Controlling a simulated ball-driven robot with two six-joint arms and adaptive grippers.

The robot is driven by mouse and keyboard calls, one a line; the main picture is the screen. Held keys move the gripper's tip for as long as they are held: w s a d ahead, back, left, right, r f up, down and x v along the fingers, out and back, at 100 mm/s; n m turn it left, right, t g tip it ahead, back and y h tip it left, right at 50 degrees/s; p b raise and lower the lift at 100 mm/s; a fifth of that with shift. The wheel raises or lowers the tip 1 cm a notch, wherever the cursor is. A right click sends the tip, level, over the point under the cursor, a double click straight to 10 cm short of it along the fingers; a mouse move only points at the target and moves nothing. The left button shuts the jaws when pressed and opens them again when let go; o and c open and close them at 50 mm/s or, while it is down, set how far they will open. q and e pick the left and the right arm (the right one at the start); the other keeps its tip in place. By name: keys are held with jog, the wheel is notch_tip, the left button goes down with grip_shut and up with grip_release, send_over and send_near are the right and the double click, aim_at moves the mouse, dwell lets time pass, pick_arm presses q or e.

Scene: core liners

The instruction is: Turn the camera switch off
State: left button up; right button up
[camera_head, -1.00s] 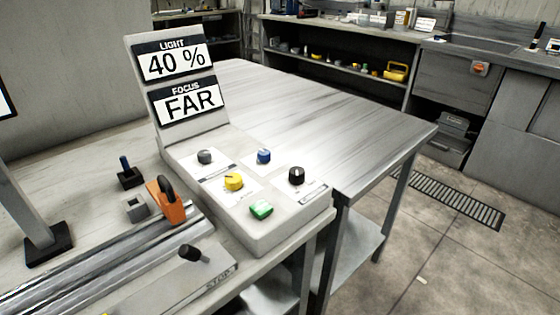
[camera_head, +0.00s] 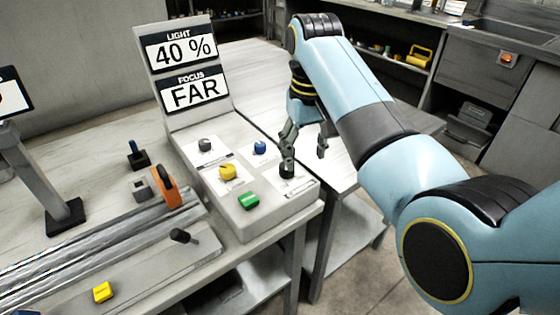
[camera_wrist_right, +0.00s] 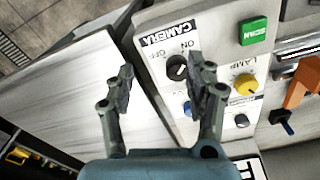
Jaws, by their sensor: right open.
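The camera switch is a black round knob (camera_head: 287,172) at the right corner of the sloped grey control panel (camera_head: 272,217). In the right wrist view the knob (camera_wrist_right: 176,68) sits beside the printed words CAMERA, ON and OFF. I cannot tell which way its pointer is turned. My right gripper (camera_head: 304,162) is open and empty above that corner. In the head view one finger overlaps the knob and the other is to its right. In the wrist view the knob shows between the fingertips (camera_wrist_right: 162,70), close to one of them; contact cannot be told. My left gripper is out of view.
The panel also carries a blue knob (camera_head: 260,148), a yellow lamp knob (camera_head: 228,172), a grey knob (camera_head: 205,145) and a green scan button (camera_head: 248,201). Its display reads LIGHT 40 % and FOCUS FAR. An orange-handled part (camera_head: 165,187) and metal rails (camera_head: 110,245) lie left.

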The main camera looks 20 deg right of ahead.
jog(key=w+a+r, duration=0.3)
jog(key=r, duration=0.2)
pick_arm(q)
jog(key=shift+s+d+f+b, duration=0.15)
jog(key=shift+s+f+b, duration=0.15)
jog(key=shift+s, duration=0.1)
pick_arm(e)
jog(key=shift+n, duration=0.3)
jog(key=f, duration=1)
jog(key=shift+d+f, duration=0.2)
jog(key=shift+f, duration=0.1)
jog(key=shift+c, duration=0.3)
